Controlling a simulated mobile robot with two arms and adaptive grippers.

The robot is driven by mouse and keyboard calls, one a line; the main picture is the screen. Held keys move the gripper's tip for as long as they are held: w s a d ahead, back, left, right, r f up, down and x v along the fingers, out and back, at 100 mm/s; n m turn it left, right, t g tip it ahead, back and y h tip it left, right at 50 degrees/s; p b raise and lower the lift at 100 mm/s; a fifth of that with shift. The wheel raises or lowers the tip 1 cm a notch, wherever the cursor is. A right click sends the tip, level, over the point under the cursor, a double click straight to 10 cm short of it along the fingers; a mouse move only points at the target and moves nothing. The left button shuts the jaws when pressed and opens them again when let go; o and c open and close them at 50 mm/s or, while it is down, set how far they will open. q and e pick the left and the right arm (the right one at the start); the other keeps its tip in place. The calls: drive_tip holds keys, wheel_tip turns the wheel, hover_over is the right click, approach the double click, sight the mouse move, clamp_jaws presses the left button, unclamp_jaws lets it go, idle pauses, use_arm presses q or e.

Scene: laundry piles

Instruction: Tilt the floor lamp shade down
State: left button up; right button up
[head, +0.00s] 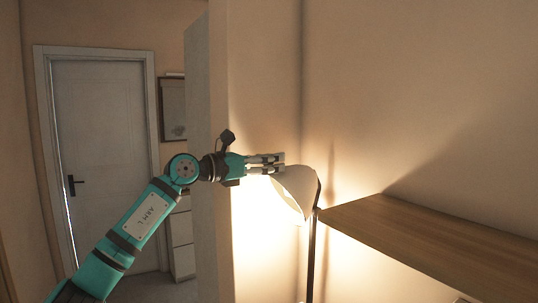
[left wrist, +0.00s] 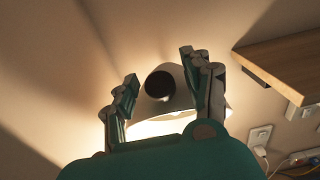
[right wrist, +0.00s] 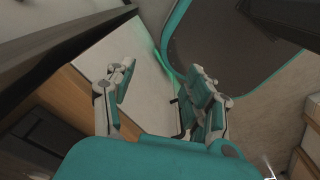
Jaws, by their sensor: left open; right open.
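The floor lamp's white shade (head: 296,190) is lit and tilted, with its bright opening facing down and to the left in the head view. Its dark pole (head: 312,255) runs down beside the wooden shelf. My left gripper (head: 283,160) is at the top left of the shade. In the left wrist view the shade (left wrist: 180,100) and its dark round cap (left wrist: 159,84) lie between the spread fingers of my left gripper (left wrist: 163,75). I cannot tell whether the fingers touch the shade. My right gripper (right wrist: 160,80) is open and empty in the right wrist view, away from the lamp.
A wooden shelf (head: 430,225) juts out just right of the lamp. A wall corner (head: 262,80) stands behind the lamp and my left arm. A white door (head: 105,150) and a drawer cabinet (head: 182,240) are at the left. Wall sockets (left wrist: 260,137) show in the left wrist view.

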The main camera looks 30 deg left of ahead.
use_arm(q)
clamp_jaws()
drive_tip(key=shift+w, duration=0.1)
idle(0.3)
